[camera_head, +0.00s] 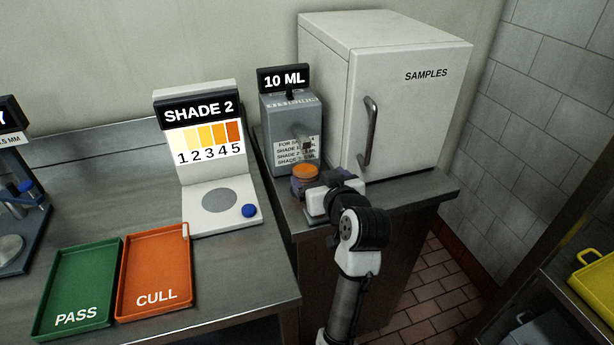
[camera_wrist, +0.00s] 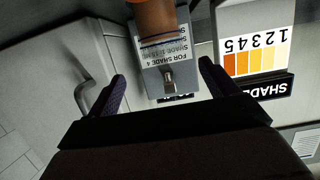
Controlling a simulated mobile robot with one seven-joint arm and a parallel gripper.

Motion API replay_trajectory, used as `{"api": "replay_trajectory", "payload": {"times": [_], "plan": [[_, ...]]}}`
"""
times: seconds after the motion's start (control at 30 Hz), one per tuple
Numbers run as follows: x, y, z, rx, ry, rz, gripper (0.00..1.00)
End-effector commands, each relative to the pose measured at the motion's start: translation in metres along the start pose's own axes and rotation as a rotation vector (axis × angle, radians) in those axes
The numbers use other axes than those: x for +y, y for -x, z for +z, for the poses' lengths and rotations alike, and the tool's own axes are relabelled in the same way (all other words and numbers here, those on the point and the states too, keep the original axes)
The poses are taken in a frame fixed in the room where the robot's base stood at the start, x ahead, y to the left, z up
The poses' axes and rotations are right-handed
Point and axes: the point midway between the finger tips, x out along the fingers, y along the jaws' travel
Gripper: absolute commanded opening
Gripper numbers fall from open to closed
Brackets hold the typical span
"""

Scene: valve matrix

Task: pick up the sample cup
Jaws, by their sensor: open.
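The sample cup (camera_head: 304,170) holds orange-brown liquid and stands in front of the grey dispenser marked 10 ML. In the wrist view the cup (camera_wrist: 155,16) is cut off by the top edge, in line with the gap between the fingers. My gripper (camera_head: 306,186) is right at the cup in the head view and hides its lower part. In the wrist view the fingers of my gripper (camera_wrist: 162,70) are apart with nothing gripped between them. I cannot tell whether either finger touches the cup.
The dispenser (camera_head: 291,130) stands behind the cup. A white SAMPLES fridge (camera_head: 410,105) with a handle is close on the right. The SHADE 2 reader (camera_head: 205,165) stands on the left counter, with green PASS (camera_head: 78,290) and orange CULL (camera_head: 155,270) trays before it.

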Motion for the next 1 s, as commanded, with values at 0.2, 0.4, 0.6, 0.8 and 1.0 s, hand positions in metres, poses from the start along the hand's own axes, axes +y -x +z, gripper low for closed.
{"api": "replay_trajectory", "payload": {"times": [0.2,0.4,0.6,0.8,1.0], "plan": [[-0.001,-0.035,-0.002,0.0,0.001,-0.002,0.86],[-0.002,-0.048,-0.003,0.001,0.001,-0.001,0.86],[-0.005,-0.078,-0.005,0.0,0.001,-0.002,0.86],[-0.004,-0.094,-0.003,0.002,0.002,0.001,0.86],[-0.004,-0.094,-0.002,0.003,0.002,0.001,0.86]]}}
